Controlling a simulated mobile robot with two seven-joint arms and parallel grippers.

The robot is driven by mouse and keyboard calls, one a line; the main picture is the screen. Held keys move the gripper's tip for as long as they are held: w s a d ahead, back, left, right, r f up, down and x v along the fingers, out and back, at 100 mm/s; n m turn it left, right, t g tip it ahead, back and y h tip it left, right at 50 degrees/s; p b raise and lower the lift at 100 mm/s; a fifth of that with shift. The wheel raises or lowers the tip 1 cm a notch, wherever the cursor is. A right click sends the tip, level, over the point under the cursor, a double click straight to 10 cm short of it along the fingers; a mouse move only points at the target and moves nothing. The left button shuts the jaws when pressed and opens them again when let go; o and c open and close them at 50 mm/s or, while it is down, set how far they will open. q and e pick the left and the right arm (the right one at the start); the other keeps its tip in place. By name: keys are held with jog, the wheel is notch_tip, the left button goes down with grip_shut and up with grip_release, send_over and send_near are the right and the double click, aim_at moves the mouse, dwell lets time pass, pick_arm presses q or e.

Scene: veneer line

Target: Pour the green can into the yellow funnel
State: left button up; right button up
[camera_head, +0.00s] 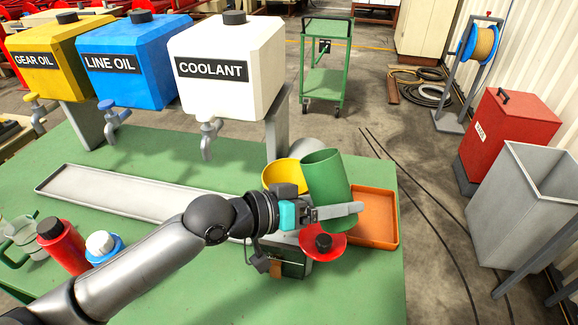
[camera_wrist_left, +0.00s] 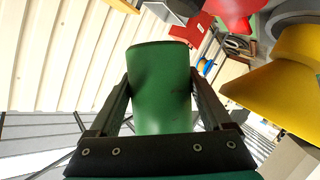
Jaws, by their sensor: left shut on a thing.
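The green can (camera_head: 325,176) is tilted and raised over the right part of the green table. My left gripper (camera_head: 335,212) comes in from the left and is shut on it. In the left wrist view the green can (camera_wrist_left: 160,88) sits between the two fingers of my left gripper (camera_wrist_left: 162,105). The yellow funnel (camera_head: 284,175) is just left of the can, partly hidden by the can and my wrist. In the left wrist view the yellow funnel (camera_wrist_left: 285,85) is at the right, apart from the can. I cannot see anything flowing. My right gripper is not in view.
A red funnel-like piece with a dark cap (camera_head: 324,244) is in front of the can. An orange tray (camera_head: 374,217) lies right of it. A long grey tray (camera_head: 110,189) lies left. The coolant tank (camera_head: 228,62) stands behind. Red and blue bottles (camera_head: 62,245) stand at front left.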

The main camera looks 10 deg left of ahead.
aim_at(345, 188)
pick_arm(q)
jog(key=shift+s+d+m+y+p, duration=0.3)
jog(key=shift+m+y+p, duration=0.4)
jog(key=shift+p, duration=0.85)
jog(key=shift+d+f+m+t+p, duration=0.25)
jog(key=shift+m+t+p, duration=0.15)
jog(key=shift+m+p, duration=0.5)
jog(key=shift+s+f+m+y+p, duration=0.1)
jog(key=shift+f+m+y+p, duration=0.3)
jog(key=shift+y+p, duration=0.35)
notch_tip(345, 188, up, 6)
jog(key=p, duration=0.7)
